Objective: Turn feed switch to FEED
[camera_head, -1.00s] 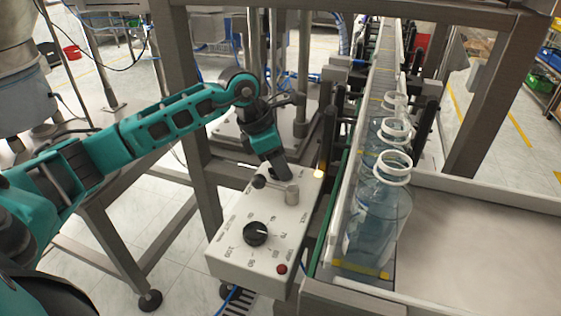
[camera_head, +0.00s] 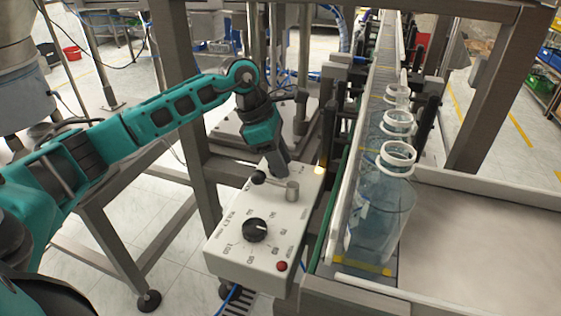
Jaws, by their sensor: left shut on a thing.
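A pale control box (camera_head: 222,252) stands in the middle of the view beside the conveyor. It carries a black dial (camera_head: 255,230) with numbers, a red button (camera_head: 282,266) and a grey post (camera_head: 292,191) with a black ball lever (camera_head: 258,177). My left gripper (camera_head: 279,172) points down at the far end of the box, just behind the lever. It is shut on a small part there, apparently the feed switch, which the fingers hide. The switch's position and its FEED marking cannot be read. My right gripper is out of view.
Clear bottles with white neck rings (camera_head: 397,157) stand in a row on the conveyor (camera_head: 385,62), right of the box. A grey tray (camera_head: 470,245) lies further right. A metal frame post (camera_head: 190,110) rises close behind my left arm.

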